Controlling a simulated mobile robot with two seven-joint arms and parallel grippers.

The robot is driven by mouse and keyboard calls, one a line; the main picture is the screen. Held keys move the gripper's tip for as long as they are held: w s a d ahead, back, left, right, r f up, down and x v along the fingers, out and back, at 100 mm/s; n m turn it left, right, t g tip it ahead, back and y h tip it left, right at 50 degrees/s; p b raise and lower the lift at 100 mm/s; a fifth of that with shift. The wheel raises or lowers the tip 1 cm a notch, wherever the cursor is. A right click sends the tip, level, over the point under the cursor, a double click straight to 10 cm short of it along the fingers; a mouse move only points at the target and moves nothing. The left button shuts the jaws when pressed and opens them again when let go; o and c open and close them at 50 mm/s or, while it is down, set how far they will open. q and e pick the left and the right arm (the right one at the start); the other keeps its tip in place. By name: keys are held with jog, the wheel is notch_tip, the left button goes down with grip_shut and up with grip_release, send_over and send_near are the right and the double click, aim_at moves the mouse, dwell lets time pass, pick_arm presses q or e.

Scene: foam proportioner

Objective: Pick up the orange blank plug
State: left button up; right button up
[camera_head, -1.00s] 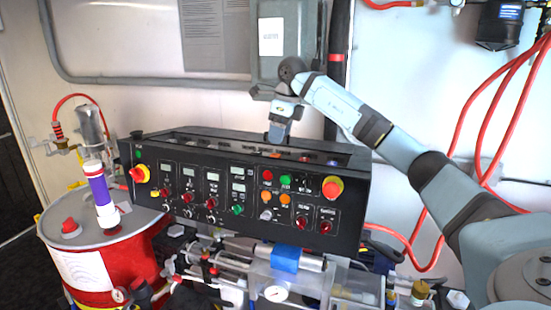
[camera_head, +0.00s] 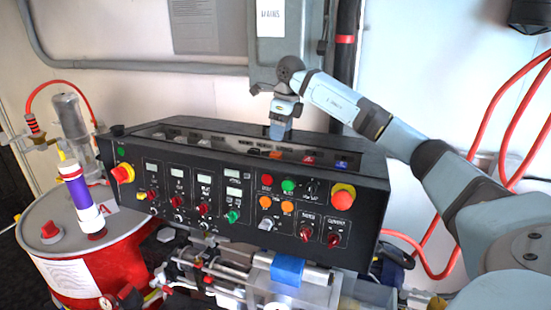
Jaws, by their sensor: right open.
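A small orange piece (camera_head: 276,154), which looks like the orange blank plug, lies in the recessed top of the black control console (camera_head: 225,221). It is partly hidden by the console's front edge. My right gripper (camera_head: 279,134) points down just above and behind it, and appears apart from it. The gripper is open; its fingers are small and seen nearly edge-on, with nothing visible between them. My left gripper is not in view.
A red piece (camera_head: 308,159) and a blue piece (camera_head: 342,165) sit right of the orange one in the console top. Knobs and buttons cover the console front. A red drum (camera_head: 110,262) stands left. A grey wall box (camera_head: 300,40) is behind the gripper.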

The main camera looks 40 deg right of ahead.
aim_at(276, 153)
jog(key=f, duration=0.3)
jog(key=shift+w+f, duration=0.4)
jog(key=shift+a+f+p, duration=0.2)
jog(key=shift+f+p, duration=0.25)
jog(key=shift+p, duration=0.25)
jog(key=f, duration=0.1)
jog(key=f+p, duration=0.1)
jog(key=f, duration=0.1)
jog(key=shift+w+a+f, duration=0.2)
jog(key=shift+a+f, duration=0.05)
jog(key=shift+a, duration=0.05)
jog(key=shift+f, duration=0.4)
jog(key=shift+c, duration=0.6)
jog(key=c, duration=0.7)
jog(key=shift+c, duration=1)
